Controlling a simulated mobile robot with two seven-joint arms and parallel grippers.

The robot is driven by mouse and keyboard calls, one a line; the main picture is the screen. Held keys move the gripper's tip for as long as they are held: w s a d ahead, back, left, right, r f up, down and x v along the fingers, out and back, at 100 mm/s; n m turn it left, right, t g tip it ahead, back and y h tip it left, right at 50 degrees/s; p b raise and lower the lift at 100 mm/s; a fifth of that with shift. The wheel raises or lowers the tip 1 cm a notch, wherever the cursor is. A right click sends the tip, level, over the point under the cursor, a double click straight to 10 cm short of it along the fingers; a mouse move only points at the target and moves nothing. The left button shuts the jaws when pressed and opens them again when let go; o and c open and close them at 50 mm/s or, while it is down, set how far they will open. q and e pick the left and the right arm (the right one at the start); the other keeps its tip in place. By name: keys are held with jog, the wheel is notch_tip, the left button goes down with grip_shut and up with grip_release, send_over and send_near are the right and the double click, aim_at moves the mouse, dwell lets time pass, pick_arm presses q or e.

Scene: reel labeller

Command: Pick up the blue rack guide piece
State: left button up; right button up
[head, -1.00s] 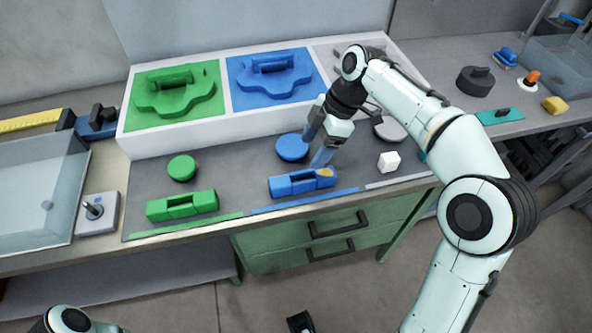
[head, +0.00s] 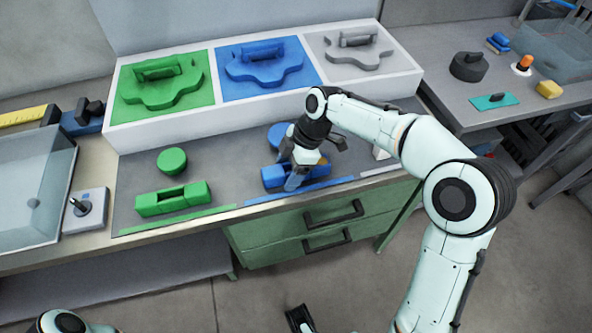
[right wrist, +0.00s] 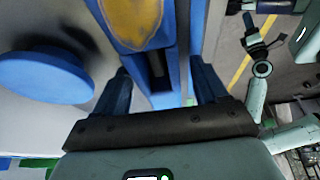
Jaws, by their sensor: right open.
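The blue rack guide piece (head: 275,178) is a long blue block with a slot. It lies on the dark mat near the front edge of the bench, partly hidden by my right gripper (head: 302,168). In the right wrist view the piece (right wrist: 180,50), with a worn yellow patch, runs between the open fingers of my right gripper (right wrist: 160,88). One finger is on each side of it; contact cannot be told. My left gripper (head: 299,319) shows only in small part at the bottom of the head view.
A blue round knob (head: 279,134) stands just behind the piece and shows left of it in the wrist view (right wrist: 45,75). A green slotted block (head: 174,199) and green knob (head: 172,161) lie left. A white tray (head: 225,112) with coloured compartments stands behind.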

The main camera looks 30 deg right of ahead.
jog(key=c, duration=1.2)
jog(key=shift+r, duration=0.2)
